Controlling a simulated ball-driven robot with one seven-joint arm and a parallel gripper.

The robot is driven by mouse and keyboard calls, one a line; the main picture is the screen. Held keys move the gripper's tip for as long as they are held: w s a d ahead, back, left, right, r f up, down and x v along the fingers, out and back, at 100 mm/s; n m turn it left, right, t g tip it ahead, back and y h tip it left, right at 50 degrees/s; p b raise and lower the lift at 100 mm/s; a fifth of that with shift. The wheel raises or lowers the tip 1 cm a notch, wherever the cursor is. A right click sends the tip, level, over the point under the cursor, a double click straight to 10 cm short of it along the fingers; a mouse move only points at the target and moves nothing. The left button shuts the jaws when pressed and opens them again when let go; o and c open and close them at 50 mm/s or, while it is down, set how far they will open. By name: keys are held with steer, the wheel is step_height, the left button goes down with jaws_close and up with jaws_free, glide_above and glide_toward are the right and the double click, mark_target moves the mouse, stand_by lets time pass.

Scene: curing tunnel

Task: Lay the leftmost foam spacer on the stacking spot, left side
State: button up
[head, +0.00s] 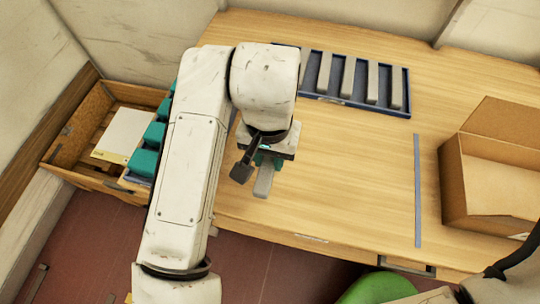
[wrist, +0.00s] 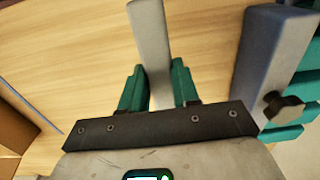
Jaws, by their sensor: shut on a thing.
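My gripper (head: 265,162) is shut on a grey foam spacer (head: 264,181) over the front middle of the wooden table. In the wrist view the teal fingers (wrist: 159,88) press on both sides of this long spacer (wrist: 150,42), which sticks out beyond them. Whether it touches the table is unclear. Several more grey spacers (head: 347,77) lie side by side in a dark blue tray (head: 345,101) at the back. The tray's left end is hidden behind my arm. I cannot make out a marked stacking spot; part of the table is behind my arm.
An open cardboard box (head: 492,190) stands at the right. A thin blue-grey strip (head: 417,190) lies left of it. Teal items (head: 146,160) stand left of my arm, beside a wooden crate (head: 85,181) holding a pale panel. The table between gripper and strip is clear.

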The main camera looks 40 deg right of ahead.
mark_target(270, 162)
steer(key=shift+w+d+f, duration=0.35)
steer(key=shift+f, duration=0.25)
steer(key=shift+w+d+f, duration=0.3)
steer(key=shift+d+f, duration=0.05)
steer(key=shift+f, duration=1.75)
steer(key=shift+f, duration=0.15)
steer(key=o, duration=1)
step_height(270, 162, up, 12)
steer(key=shift+r+p, duration=0.2)
steer(key=shift+p, duration=0.1)
